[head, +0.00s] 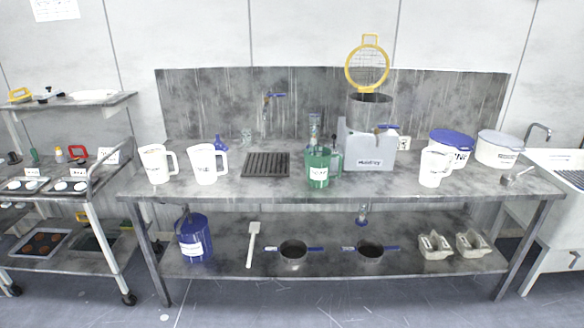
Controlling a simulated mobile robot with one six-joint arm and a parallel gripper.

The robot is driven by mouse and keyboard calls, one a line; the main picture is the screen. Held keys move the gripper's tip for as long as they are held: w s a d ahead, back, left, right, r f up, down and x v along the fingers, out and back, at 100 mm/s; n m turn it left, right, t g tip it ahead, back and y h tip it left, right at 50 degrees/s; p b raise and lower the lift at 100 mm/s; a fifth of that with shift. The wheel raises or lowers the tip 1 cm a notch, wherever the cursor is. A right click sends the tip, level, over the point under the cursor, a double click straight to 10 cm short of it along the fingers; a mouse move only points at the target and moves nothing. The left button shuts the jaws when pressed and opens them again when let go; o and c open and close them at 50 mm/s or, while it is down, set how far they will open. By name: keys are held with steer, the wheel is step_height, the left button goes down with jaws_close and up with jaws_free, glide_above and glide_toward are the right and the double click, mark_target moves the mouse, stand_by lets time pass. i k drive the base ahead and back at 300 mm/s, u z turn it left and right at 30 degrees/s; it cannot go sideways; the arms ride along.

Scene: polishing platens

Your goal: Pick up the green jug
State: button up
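The green jug (318,168) stands upright on the steel bench top (228,186), a little right of the middle and close to the front edge. It has a white label on its front, and its handle seems to be on its right side. My gripper is not in view.
Two white jugs (156,164) stand left, beside a dark drain grate (266,164). The grey unit (368,150) and another white jug (433,168) stand right. Blue-lidded and white tubs (498,148) are farther right. The lower shelf (220,262) holds pans. Floor in front is clear.

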mark_target(316, 159)
steer(key=u, duration=0.7)
steer(key=i, duration=0.95)
steer(key=u, duration=0.35)
